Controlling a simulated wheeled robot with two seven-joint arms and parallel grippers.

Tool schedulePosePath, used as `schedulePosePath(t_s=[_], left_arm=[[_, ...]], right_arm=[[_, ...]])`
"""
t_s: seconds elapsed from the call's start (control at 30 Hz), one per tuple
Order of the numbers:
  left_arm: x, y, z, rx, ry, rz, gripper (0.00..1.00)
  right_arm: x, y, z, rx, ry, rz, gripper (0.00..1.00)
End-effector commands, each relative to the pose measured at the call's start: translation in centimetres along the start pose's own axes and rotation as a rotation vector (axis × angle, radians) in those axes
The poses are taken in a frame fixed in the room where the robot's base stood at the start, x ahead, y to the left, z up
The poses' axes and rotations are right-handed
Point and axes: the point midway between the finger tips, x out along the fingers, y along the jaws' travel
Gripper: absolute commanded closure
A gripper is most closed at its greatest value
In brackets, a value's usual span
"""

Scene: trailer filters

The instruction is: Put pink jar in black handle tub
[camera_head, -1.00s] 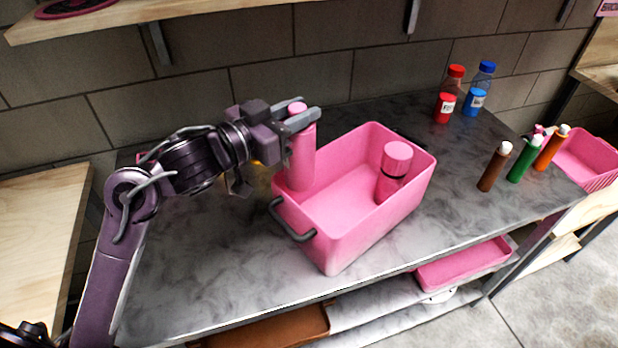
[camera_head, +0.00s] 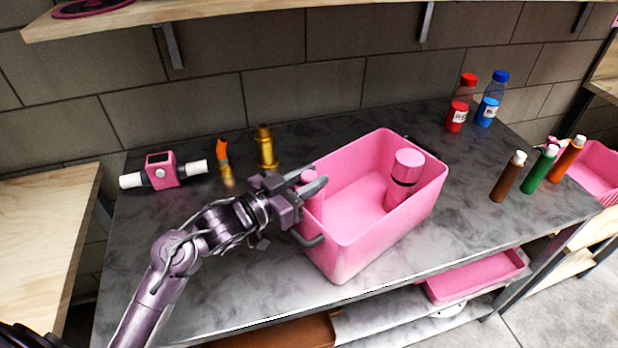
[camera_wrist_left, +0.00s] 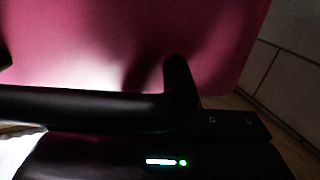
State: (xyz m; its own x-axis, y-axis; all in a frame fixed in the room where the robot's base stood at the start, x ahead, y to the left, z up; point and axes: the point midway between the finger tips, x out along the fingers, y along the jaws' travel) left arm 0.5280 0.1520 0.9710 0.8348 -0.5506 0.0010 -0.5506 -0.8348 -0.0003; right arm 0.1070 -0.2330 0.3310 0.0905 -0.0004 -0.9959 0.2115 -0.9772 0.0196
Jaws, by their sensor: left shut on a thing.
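The pink tub (camera_head: 345,262) with dark handles stands on the grey marbled counter. A pink jar with a black band (camera_head: 404,180) stands inside it toward the right. The left wrist view is dark, with a pink surface (camera_wrist_left: 110,40) behind a black bar that looks like the handle (camera_wrist_left: 90,104). My right gripper is not in view.
Behind my left arm lie a pink device with white ends (camera_head: 162,170), an orange tool (camera_head: 223,160) and a brass fitting (camera_head: 265,150). Red (camera_head: 460,105) and blue (camera_head: 490,102) bottles stand at the back right. Brown (camera_head: 507,178), green and orange bottles stand at right.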

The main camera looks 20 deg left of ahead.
Motion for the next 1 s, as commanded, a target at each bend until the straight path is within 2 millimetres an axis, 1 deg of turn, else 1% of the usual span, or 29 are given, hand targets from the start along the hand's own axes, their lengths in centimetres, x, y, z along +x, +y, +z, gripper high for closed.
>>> schedulePosePath(t_s=[0.1, 0.23, 0.27, 0.4, 0.67, 0.77, 0.87, 1.0], left_arm=[[0.0, 0.0, -0.1, 0.001, 0.001, 0.0, 1.0], [0.0, 0.0, 0.3, 0.0, 0.0, 0.0, 1.0], [0.0, 0.0, 0.3, 0.0, -0.001, 0.0, 0.71], [0.0, 0.0, 0.3, 0.0, -0.001, 0.0, 0.52], [0.0, 0.0, 0.2, 0.0, 0.0, 0.0, 0.52], [0.0, 0.0, -0.3, 0.001, 0.001, 0.0, 0.52], [-1.3, -0.1, 0.1, 0.0, -0.003, -0.002, 0.52], [-4.0, 0.0, 0.3, 0.001, -0.006, -0.001, 0.52]], right_arm=[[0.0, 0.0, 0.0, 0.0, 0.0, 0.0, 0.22], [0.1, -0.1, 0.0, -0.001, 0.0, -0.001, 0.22], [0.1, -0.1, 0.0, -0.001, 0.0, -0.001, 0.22], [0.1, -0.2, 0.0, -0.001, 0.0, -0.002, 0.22], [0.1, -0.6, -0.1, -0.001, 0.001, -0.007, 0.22], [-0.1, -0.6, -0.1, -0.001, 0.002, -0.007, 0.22], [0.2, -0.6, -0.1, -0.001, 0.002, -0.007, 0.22], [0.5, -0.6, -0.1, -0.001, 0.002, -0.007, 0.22]])
